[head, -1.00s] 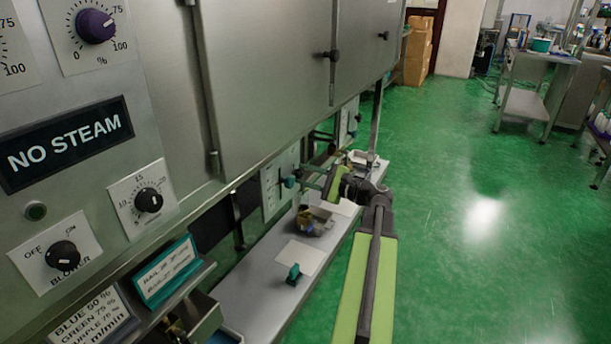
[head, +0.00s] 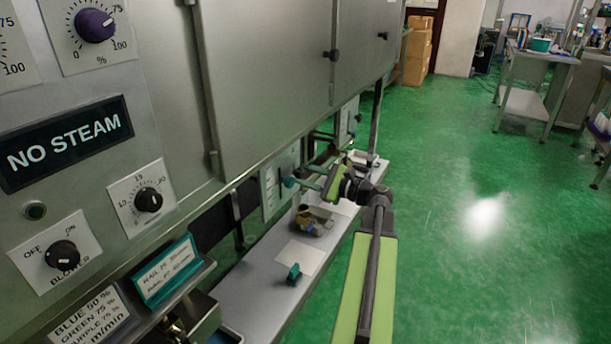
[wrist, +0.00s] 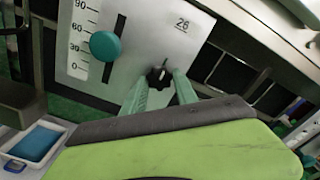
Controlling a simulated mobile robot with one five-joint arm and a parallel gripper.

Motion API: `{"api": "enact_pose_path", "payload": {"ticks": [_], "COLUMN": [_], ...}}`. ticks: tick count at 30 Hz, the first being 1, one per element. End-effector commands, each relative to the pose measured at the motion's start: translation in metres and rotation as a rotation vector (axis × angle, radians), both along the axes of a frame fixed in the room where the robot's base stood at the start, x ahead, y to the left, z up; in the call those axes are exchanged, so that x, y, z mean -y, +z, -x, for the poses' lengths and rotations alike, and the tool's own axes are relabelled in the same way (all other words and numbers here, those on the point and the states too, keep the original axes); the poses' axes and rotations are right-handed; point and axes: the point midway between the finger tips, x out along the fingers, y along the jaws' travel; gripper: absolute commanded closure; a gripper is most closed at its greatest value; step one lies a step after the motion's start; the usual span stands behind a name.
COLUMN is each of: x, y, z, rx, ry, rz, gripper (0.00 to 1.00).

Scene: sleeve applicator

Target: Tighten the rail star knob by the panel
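In the wrist view a white panel plate (wrist: 85,75) carries a 0-to-90 scale, a slot and a round teal knob (wrist: 105,45). To the right of that knob, below the number 26, is a small black star-shaped knob (wrist: 158,76). My gripper (wrist: 160,80) has its two teal fingers apart, one on each side of the black knob. I cannot tell whether they touch it. In the head view the plate (head: 272,190) hangs under the machine's cabinet, with my gripper (head: 306,181) reaching to it from the right. The black knob cannot be made out there.
A grey shelf (head: 250,300) runs below the cabinet, with a brass-coloured fitting (head: 312,222) and a teal clamp-like piece (head: 293,273) on it. A blue-filled tray (wrist: 35,143) shows at the wrist view's lower left. The green floor (head: 480,250) to the right is open.

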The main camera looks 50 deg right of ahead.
Motion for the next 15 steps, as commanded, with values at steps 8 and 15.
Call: {"api": "enact_pose_path", "payload": {"ticks": [8,15], "x": [-0.0003,0.0015], "y": [0.0002,0.0003], "z": [-0.0002,0.0059], "rx": [0.001,0.002], "ry": [0.001,-0.001], "rz": [0.001,0.0], "gripper": [0.45,0.45]}}
